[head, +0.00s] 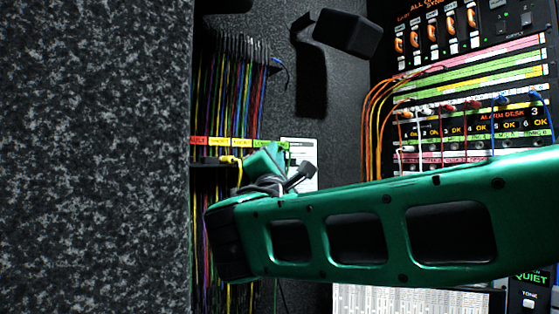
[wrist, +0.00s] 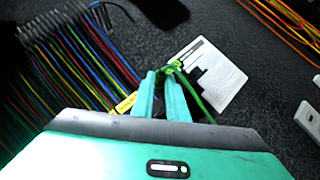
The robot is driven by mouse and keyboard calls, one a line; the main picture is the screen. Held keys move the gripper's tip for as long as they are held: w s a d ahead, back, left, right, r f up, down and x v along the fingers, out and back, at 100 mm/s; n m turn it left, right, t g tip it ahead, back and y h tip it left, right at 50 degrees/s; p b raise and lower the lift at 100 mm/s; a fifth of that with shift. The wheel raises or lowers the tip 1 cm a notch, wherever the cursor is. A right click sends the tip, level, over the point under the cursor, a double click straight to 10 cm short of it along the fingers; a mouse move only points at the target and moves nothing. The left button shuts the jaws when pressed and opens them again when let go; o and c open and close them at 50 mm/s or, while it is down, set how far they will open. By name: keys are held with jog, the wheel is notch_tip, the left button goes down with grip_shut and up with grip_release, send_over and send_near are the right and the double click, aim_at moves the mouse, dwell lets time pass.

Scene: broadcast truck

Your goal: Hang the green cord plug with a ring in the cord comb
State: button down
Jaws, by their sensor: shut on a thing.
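The green cord plug (wrist: 173,67) is between the tips of my gripper (wrist: 161,78) in the wrist view. Its green cord (wrist: 197,93) trails down to the right. A ring cannot be made out clearly at this size. In the head view my gripper (head: 266,163) is in front of the hanging cords' lower part, and the plug is hidden there. The dark cord comb (head: 240,46) is higher up, with many coloured cords hanging from it. In the wrist view the comb (wrist: 62,20) is at upper left, apart from the plug.
A strip of coloured labels (head: 222,141) crosses the cords below the comb. A white printed sheet (wrist: 208,75) lies behind the plug. A blue cord end (head: 284,72) sticks out at the comb's right end. A patch panel (head: 470,100) with orange cords is at right.

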jog(key=shift+w+a+f, duration=0.1)
jog(key=shift+w+f, duration=0.05)
jog(key=shift+f, duration=0.5)
jog(key=shift+w+a+f, duration=0.1)
jog(key=shift+f, duration=0.55)
jog(key=shift+f, duration=0.1)
dwell(0.5)
jog(key=c, duration=0.6)
grip_release()
jog(key=shift+o, duration=0.2)
jog(key=shift+s+d, duration=0.45)
jog(key=shift+s, duration=0.2)
jog(key=shift+s+d, duration=0.4)
jog(key=shift+s, duration=0.25)
jog(key=s+d, duration=0.1)
jog(key=s, duration=0.1)
jog(key=s+d, duration=0.2)
dwell(0.5)
jog(key=shift+w, duration=0.1)
